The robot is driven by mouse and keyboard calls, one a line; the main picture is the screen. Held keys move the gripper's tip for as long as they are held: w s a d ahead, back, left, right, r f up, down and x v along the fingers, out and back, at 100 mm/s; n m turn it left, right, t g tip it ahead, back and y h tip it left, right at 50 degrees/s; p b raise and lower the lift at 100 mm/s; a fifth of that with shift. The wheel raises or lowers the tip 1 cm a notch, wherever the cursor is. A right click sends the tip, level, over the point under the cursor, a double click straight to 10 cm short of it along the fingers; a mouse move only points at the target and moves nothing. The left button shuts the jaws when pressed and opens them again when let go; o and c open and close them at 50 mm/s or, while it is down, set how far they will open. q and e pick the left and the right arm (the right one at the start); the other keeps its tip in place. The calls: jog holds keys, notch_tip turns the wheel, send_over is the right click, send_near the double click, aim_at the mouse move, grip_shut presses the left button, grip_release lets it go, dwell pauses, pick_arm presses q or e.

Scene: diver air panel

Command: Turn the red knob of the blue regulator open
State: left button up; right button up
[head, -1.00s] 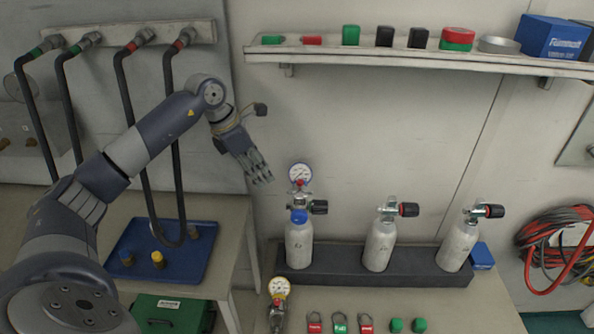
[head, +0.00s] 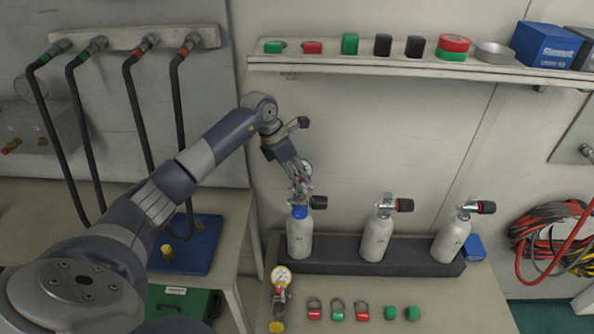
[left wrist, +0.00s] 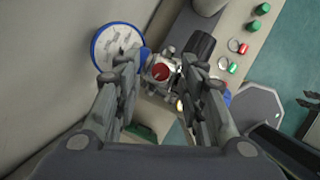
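The blue regulator sits on the valve of the left cylinder (head: 299,240), which has a blue collar. Its blue-rimmed gauge (left wrist: 117,46) shows at the left in the left wrist view; in the head view my gripper partly covers it. The red knob (left wrist: 160,73) shows between my fingers in the left wrist view. My left gripper (head: 302,190) points down at the regulator from above. Its two fingers are apart, one on each side of the knob, and it holds nothing. I cannot tell whether a finger touches the knob. My right gripper is out of view.
Two more cylinders (head: 376,238) (head: 450,240) stand in the dark rack (head: 340,268). A loaded shelf (head: 400,66) runs above. Hoses (head: 132,110) hang at the left.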

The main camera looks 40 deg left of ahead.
pick_arm(q)
jog(key=shift+c, duration=0.2)
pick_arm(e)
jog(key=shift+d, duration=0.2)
pick_arm(q)
grip_shut()
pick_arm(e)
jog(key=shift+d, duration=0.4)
